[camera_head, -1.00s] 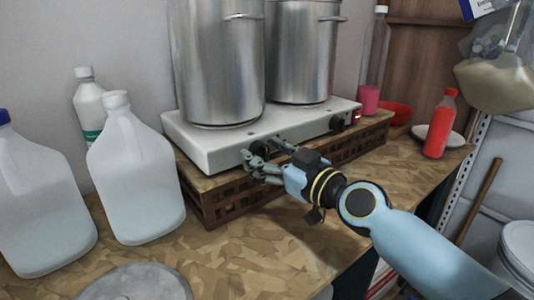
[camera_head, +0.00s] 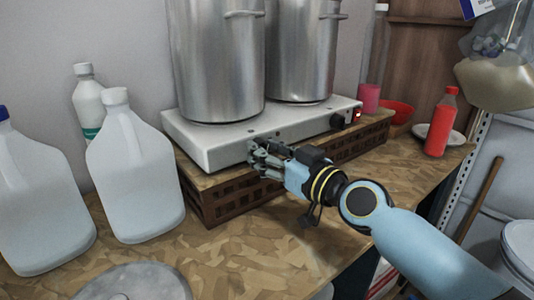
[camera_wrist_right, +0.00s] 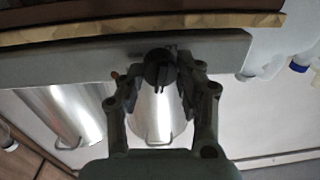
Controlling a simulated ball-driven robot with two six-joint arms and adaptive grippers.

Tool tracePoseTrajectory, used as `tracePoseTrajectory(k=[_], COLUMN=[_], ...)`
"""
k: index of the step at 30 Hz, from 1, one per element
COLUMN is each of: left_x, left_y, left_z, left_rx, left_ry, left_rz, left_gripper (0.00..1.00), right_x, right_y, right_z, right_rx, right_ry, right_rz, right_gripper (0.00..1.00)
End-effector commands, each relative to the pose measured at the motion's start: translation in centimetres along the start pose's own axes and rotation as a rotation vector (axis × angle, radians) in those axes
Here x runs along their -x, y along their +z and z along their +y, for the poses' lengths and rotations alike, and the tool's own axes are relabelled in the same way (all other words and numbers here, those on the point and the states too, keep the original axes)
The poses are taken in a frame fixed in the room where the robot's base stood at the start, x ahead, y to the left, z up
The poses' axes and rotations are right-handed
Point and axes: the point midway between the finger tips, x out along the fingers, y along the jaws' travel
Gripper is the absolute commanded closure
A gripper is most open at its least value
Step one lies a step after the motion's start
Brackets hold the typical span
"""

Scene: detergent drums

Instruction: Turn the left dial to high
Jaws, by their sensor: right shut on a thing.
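The white two-burner hot plate (camera_head: 210,149) stands on a brown lattice crate, with a steel pot on each burner. Its left dial (camera_wrist_right: 158,70) is black and sits between my right gripper's fingers in the right wrist view; in the head view the fingers hide it. My right gripper (camera_head: 256,155) is at the front face of the hot plate, shut on the left dial. It also shows in the right wrist view (camera_wrist_right: 158,88). The right dial (camera_head: 337,121) is black, next to a small red light. My left gripper is not in view.
Two large white jugs (camera_head: 135,180) and a bottle (camera_head: 88,100) stand left of the crate (camera_head: 235,200). A grey round lid (camera_head: 135,284) lies in front. A red bottle (camera_head: 440,122) and a red bowl (camera_head: 397,113) are at right.

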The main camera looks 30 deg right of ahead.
Motion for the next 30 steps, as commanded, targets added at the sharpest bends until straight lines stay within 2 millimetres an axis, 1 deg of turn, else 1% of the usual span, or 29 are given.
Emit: tracePoseTrajectory(k=[12, 21, 30], left_x=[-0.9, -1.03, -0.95], left_y=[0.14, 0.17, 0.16], left_z=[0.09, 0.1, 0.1], left_rx=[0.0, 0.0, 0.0], left_ry=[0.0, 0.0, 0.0], left_rz=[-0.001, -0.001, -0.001], left_gripper=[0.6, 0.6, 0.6], right_x=[0.01, 0.02, 0.02], right_y=[0.16, 0.18, 0.2], right_z=[0.07, 0.1, 0.11], right_rx=[-0.386, -0.664, -0.884], right_ry=[0.004, 0.007, 0.01], right_rz=[0.02, 0.033, 0.046], right_gripper=[0.97, 0.97, 0.97])
